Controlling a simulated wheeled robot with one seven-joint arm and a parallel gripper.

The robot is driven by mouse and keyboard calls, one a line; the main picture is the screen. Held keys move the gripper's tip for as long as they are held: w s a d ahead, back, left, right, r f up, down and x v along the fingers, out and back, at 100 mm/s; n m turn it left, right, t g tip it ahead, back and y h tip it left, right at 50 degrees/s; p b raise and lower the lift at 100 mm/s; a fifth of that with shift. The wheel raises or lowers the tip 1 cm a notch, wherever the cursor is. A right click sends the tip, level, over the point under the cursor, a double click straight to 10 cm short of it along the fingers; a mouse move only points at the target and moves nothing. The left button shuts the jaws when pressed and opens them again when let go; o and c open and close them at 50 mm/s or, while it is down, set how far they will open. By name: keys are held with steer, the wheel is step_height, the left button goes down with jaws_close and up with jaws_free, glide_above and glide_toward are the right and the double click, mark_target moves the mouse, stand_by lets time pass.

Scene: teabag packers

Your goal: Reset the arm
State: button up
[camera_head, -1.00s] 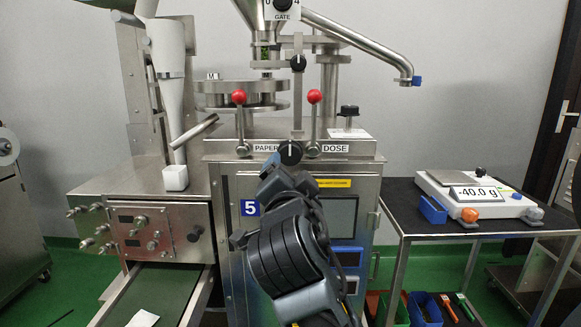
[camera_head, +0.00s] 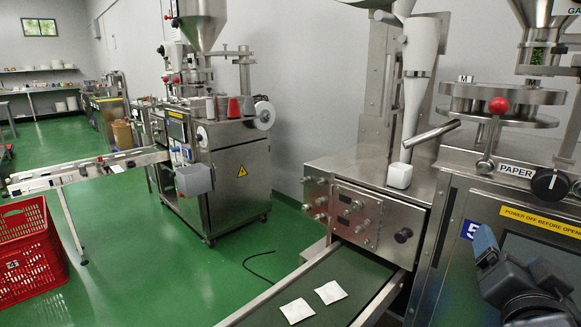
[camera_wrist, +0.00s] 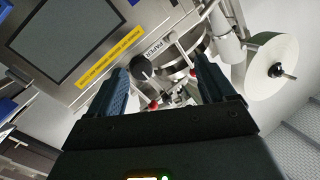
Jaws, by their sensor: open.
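My gripper (camera_wrist: 155,88) is open in the wrist view, its two dark fingers apart with nothing between them. Beyond the fingers stands the teabag machine, with its black PAPER knob (camera_wrist: 144,66) and yellow warning label (camera_wrist: 110,57). In the head view part of my arm shows at the lower right, in front of the machine's front panel (camera_head: 455,270).
A green conveyor (camera_head: 350,280) carries two white teabags (camera_head: 330,292). A second packing machine (camera_head: 228,170) and a red crate (camera_head: 28,250) stand to the left. Green floor between them is mostly open.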

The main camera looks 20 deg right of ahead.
steer(key=s+a+f+n+t+y, duration=0.3)
steer(key=a+f+n+y, duration=0.2)
steer(key=a+f+n, duration=0.25)
steer(key=s+a+f+n+y+p, duration=0.1)
steer(key=s+a+n+y, duration=0.2)
steer(key=s+a, duration=0.4)
steer(key=s+a+f+n+y+p, duration=0.1)
steer(key=s+a+n+y+p, duration=0.1)
steer(key=s+a+n+y, duration=0.2)
steer(key=s+a+y, duration=0.1)
steer(key=s+a, duration=0.2)
steer(key=s, duration=0.5)
steer(key=shift+s+a+f, duration=0.3)
steer(key=shift+s+f, duration=0.05)
steer(key=shift+s, duration=0.05)
